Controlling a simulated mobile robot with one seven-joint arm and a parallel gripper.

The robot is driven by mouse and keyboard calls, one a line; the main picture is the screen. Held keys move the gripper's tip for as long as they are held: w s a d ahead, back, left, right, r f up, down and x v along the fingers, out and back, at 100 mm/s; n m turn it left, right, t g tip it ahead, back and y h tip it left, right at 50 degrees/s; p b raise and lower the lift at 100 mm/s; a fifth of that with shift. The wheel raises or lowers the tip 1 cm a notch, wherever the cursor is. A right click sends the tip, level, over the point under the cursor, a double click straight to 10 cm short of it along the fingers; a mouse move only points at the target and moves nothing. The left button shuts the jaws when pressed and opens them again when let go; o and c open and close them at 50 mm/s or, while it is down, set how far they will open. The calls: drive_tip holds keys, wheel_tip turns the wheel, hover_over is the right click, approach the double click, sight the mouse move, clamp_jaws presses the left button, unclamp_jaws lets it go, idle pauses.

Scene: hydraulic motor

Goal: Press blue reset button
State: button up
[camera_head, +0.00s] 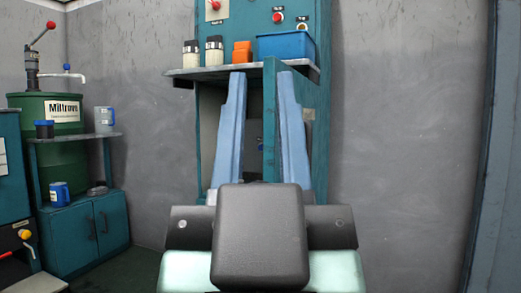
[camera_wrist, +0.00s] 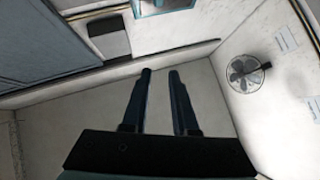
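My gripper (camera_head: 261,76) is raised in front of the teal machine (camera_head: 248,28) in the head view. Its two blue fingers stand apart with nothing held between them. The wrist view also shows the gripper (camera_wrist: 160,73) with a gap between its dark fingers. I cannot make out a clear blue reset button in either view. A small bluish spot (camera_head: 260,143) shows between the fingers in the head view, too small to identify. The machine's upper panel has a red button (camera_head: 277,17) and another red control (camera_head: 215,5). My fingers and wrist hide part of the machine's lower front.
The machine's shelf (camera_head: 208,73) holds two jars (camera_head: 214,50), an orange object (camera_head: 242,52) and a blue bin (camera_head: 286,45). A green barrel (camera_head: 60,108) and teal cabinet (camera_head: 90,232) stand left. Bare grey wall (camera_head: 405,130) is at right. The wrist view shows a round fan (camera_wrist: 246,70).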

drive_tip(key=shift+c, duration=0.2)
clamp_jaws()
idle(1.6)
